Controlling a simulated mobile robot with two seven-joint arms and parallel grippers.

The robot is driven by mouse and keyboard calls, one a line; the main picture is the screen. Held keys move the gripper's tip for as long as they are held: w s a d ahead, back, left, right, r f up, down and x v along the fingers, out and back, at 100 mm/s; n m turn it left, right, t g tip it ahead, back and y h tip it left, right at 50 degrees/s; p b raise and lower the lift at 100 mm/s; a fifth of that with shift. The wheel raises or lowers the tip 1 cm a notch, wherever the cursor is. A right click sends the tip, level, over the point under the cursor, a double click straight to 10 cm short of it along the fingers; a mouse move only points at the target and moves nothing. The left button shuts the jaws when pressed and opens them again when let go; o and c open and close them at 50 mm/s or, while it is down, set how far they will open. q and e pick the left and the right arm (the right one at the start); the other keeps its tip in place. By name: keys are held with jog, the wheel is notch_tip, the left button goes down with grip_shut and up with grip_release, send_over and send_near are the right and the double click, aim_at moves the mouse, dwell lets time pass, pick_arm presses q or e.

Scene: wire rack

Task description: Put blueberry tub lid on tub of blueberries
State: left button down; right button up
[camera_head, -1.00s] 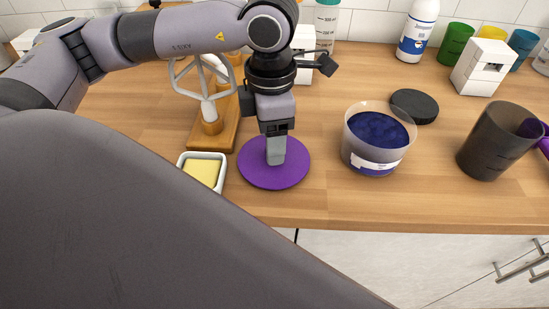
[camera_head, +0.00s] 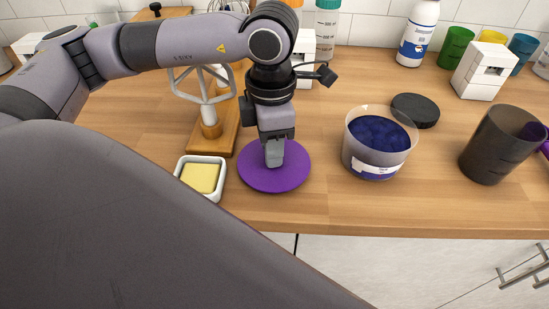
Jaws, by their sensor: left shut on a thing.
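A flat round purple lid (camera_head: 289,174) lies flat at the front of the counter, left of the tub. My left gripper (camera_head: 274,161) points straight down over the middle of the lid and is shut on it. I cannot tell which part of the lid is between the fingers. The tub of blueberries (camera_head: 374,165) is a clear, round, upright container with dark blue contents and a white label. It is open at the top and stands to the right of the lid, apart from it. My right gripper is not in view.
A white butter dish (camera_head: 219,186) sits close left of the lid. Behind it is a wooden stand (camera_head: 222,132) with a whisk. A black round disc (camera_head: 417,108) lies behind the tub. A dark cup (camera_head: 488,150) stands to the right. The counter's front edge is near the lid.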

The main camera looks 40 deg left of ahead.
pick_arm(q)
jog(key=shift+r+p, duration=1.85)
jog(key=shift+r, duration=1.6)
